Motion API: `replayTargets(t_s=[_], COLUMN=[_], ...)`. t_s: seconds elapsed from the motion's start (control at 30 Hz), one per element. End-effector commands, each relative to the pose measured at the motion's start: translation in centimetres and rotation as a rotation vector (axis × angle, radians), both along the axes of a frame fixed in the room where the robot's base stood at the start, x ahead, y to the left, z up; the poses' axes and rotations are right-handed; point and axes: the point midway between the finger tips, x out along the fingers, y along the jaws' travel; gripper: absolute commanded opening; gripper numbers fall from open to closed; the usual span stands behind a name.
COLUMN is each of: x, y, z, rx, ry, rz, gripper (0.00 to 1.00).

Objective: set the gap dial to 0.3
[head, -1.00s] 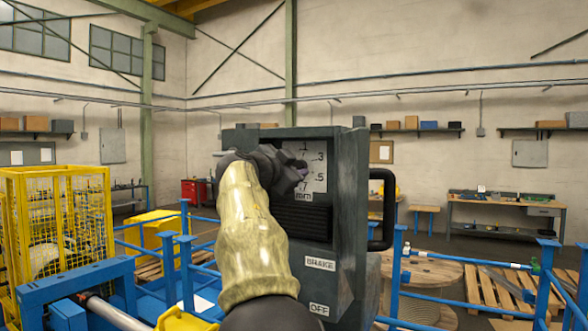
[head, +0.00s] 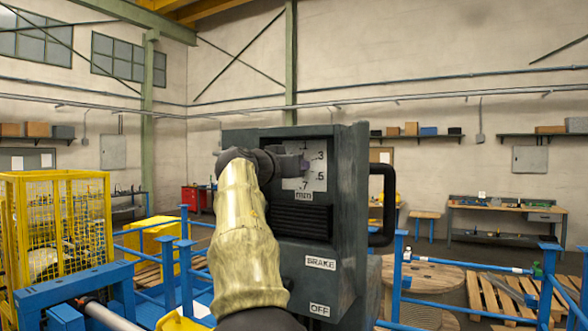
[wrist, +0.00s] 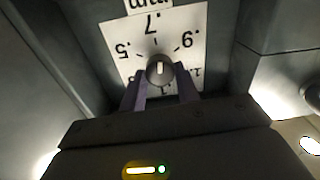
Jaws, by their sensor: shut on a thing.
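The gap dial (head: 318,185) is a white plate with black numbers and "mm" on the front of a dark grey box (head: 345,220). In the head view my gripper (head: 302,165) covers the dial's left and middle, hiding the knob. The wrist view shows the plate upside down, with .7 at the top, .5 left and .9 right. My gripper (wrist: 163,88) is shut on the round dial knob (wrist: 160,70), a finger on either side. The knob's white mark runs vertically in that view, in line with .7; which end is the pointer is unclear.
A black handle (head: 385,205) sticks out on the box's right. Blue railings (head: 398,275) flank the box, and a yellow cage (head: 60,220) stands left.

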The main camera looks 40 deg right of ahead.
Motion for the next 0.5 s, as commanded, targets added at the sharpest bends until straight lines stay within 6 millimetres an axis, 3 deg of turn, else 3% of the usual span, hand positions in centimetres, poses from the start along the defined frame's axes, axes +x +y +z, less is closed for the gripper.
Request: replayTargets(t_s=[0.5], x=[0.11], y=[0.11], z=[0.14], rx=[-0.189], ry=[0.45], rz=[0.002], gripper=[0.09])
